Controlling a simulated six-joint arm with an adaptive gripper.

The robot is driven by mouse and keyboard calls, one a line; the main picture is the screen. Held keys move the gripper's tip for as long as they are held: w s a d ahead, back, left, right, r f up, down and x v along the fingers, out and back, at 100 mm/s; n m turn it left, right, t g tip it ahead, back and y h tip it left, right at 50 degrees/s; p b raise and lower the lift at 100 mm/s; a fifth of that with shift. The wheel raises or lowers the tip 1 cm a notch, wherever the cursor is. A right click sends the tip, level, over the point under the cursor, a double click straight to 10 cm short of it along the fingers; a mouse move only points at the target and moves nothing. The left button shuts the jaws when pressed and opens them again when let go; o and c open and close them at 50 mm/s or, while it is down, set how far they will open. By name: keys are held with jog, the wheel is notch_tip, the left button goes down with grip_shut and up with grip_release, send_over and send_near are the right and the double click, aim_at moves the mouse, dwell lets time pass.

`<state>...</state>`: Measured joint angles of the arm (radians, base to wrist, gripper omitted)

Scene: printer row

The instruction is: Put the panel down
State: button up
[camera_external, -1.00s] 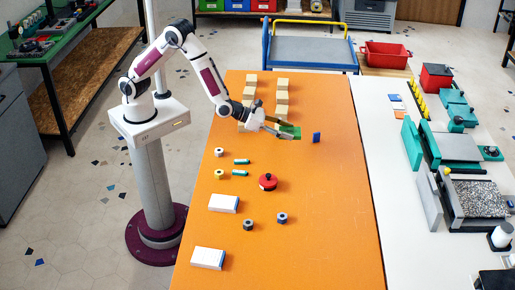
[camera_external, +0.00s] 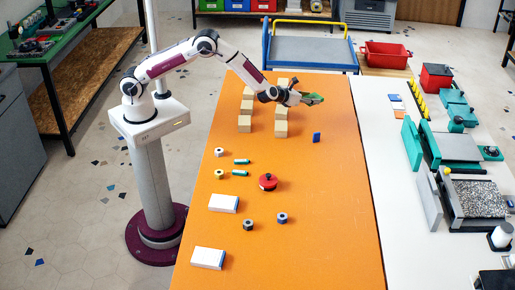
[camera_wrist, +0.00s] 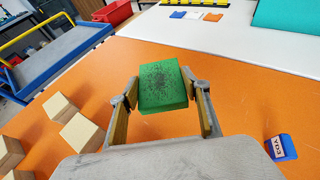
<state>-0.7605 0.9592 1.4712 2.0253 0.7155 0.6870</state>
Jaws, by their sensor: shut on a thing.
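The green panel (camera_external: 315,99) is a flat green piece with dark speckles on its face, seen closely in the wrist view (camera_wrist: 162,84). My gripper (camera_external: 306,98) is shut on it near the far right part of the orange table (camera_external: 327,205). In the wrist view, the fingers of my gripper (camera_wrist: 163,97) are on either side of the panel's near part. The panel appears to be held above the table; its height is hard to tell.
Several tan wooden blocks (camera_external: 280,130) stand in two columns left of the panel. A small blue labelled block (camera_external: 316,137) stands nearer the front. A blue cart (camera_external: 312,52) is beyond the far edge. Orange surface around the blue block is clear.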

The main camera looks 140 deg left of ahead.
jog(key=shift+n+g, duration=0.6)
jog(key=shift+g, duration=0.1)
jog(key=a, duration=0.1)
jog(key=s+a, duration=0.1)
jog(key=a, duration=0.1)
jog(key=shift+s+a+r, duration=0.3)
jog(key=shift+s+a, duration=0.1)
jog(key=shift+a+r, duration=0.45)
jog(key=shift+r, duration=0.35)
jog(key=shift+s+f, duration=0.1)
jog(key=shift+f, duration=0.1)
send_over(312, 113)
jog(key=shift+d+f, duration=0.15)
jog(key=shift+f, duration=2.85)
jog(key=shift+f, duration=0.15)
jog(key=shift+f, duration=1.75)
jog(key=shift+f, duration=0.6)
